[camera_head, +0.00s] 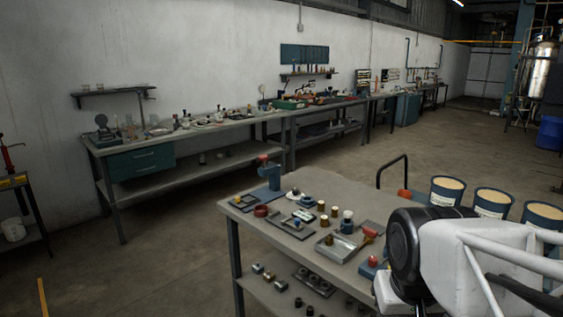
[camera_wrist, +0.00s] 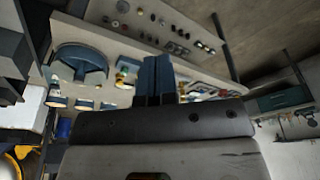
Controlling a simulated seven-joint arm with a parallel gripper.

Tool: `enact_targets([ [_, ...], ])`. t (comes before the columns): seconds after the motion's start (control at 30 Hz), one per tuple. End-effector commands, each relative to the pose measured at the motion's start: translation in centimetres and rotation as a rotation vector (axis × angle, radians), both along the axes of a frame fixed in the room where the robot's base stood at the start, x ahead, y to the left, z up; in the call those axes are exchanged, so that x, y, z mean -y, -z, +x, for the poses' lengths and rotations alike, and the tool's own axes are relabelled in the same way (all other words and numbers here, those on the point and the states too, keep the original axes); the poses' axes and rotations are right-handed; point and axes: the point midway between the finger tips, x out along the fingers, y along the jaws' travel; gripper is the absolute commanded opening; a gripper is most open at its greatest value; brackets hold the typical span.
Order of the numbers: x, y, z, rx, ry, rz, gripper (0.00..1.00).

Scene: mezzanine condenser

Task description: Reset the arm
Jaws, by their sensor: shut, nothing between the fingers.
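My gripper (camera_wrist: 155,62) shows in the wrist view, its two blue-tipped fingers side by side with no gap that I can make out. It is shut and empty. In the wrist view the workbench with its small parts lies beyond the fingers, tilted in the picture. In the head view my arm fills the lower right corner, and the gripper itself cannot be made out there.
A near workbench (camera_head: 262,226) bears trays, small parts and a blue press-like tool (camera_head: 268,177). Blue-rimmed drums (camera_head: 492,203) stand close behind my arm. A long bench (camera_head: 232,133) runs along the wall. The floor between the benches is clear.

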Motion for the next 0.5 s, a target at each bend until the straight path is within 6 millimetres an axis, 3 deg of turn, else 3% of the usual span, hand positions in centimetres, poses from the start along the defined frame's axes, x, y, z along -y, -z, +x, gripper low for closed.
enact_targets([
  [0.2, -0.1, 1.0, -2.0, 0.007, -0.008, -0.002, 0.00],
  [0.5, -0.1, 1.1, -2.2, 0.008, -0.008, -0.002, 0.00],
])
